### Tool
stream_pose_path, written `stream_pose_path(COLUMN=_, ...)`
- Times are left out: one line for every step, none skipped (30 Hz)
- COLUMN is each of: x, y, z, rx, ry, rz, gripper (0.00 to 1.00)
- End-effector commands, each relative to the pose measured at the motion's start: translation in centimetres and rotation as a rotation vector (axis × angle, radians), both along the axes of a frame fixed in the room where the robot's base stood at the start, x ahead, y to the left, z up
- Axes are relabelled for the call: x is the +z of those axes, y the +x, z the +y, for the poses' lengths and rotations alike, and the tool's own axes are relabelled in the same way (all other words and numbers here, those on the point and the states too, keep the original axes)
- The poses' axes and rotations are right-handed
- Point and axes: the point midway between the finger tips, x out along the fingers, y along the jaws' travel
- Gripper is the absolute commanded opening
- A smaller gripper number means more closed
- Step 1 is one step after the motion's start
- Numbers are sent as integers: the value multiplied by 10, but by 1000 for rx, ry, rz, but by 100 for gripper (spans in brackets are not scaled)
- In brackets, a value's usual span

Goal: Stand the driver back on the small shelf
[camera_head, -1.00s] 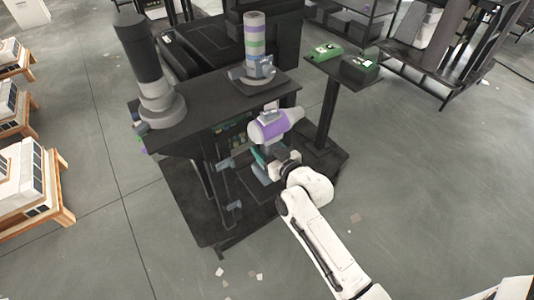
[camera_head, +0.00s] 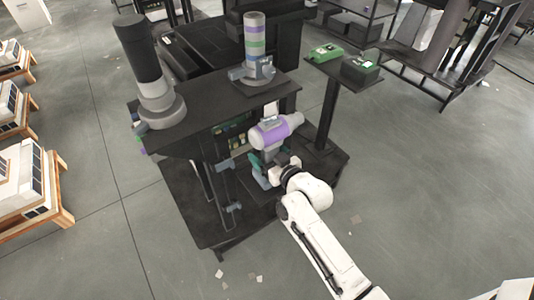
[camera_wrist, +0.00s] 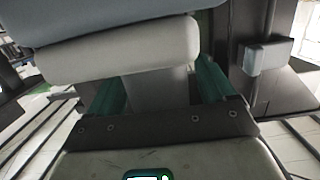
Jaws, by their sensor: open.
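The driver (camera_head: 272,132), purple and pale grey, is upright with its nose pointing right, at the near right side of the dark workstation. My gripper (camera_head: 267,162) is at its handle, below the body. In the wrist view, the grey handle (camera_wrist: 158,92) stands between the green fingers of my gripper (camera_wrist: 160,86), and the driver's pale body (camera_wrist: 120,50) crosses above. The jaws are open around the handle. A small dark shelf (camera_head: 248,184) lies low beside the driver. The arm partly hides the driver's foot, so I cannot tell whether it rests on the shelf.
The dark upper table (camera_head: 215,104) carries a tall black-and-grey column (camera_head: 145,60) and a striped column (camera_head: 255,40). A post-mounted plate (camera_head: 338,72) at right holds a green box (camera_head: 326,51) and a dark box (camera_head: 360,69).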

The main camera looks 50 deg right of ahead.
Motion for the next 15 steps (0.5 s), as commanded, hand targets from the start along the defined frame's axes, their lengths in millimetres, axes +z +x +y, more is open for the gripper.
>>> stream_pose_path(x=1, y=0, z=0, rx=0, ry=0, rz=0, gripper=83)
stream_pose_path(x=2, y=0, z=0, rx=0, ry=0, rz=0, gripper=83)
stream_pose_path(x=4, y=0, z=0, rx=0, ry=0, rz=0, gripper=83)
stream_pose_path(x=2, y=-3, z=1, rx=0, ry=-1, rz=1, gripper=83)
stream_pose_path(x=2, y=-6, z=2, rx=0, ry=0, rz=2, gripper=83)
stream_pose_path(x=2, y=-11, z=3, rx=0, ry=-1, rz=3, gripper=83)
stream_pose_path(x=3, y=-15, z=4, rx=0, ry=-1, rz=2, gripper=83)
stream_pose_path(x=4, y=-20, z=6, rx=0, ry=-1, rz=3, gripper=83)
stream_pose_path(x=5, y=-27, z=8, rx=0, ry=0, rz=3, gripper=83)
stream_pose_path(x=5, y=-33, z=9, rx=0, ry=-1, rz=4, gripper=83)
stream_pose_path(x=6, y=-38, z=11, rx=0, ry=-1, rz=4, gripper=83)
stream_pose_path(x=8, y=-46, z=13, rx=0, ry=0, rz=4, gripper=83)
stream_pose_path(x=9, y=-52, z=15, rx=0, ry=0, rz=4, gripper=83)
stream_pose_path(x=9, y=-58, z=16, rx=0, ry=-1, rz=4, gripper=83)
stream_pose_path(x=11, y=-66, z=19, rx=0, ry=-1, rz=4, gripper=83)
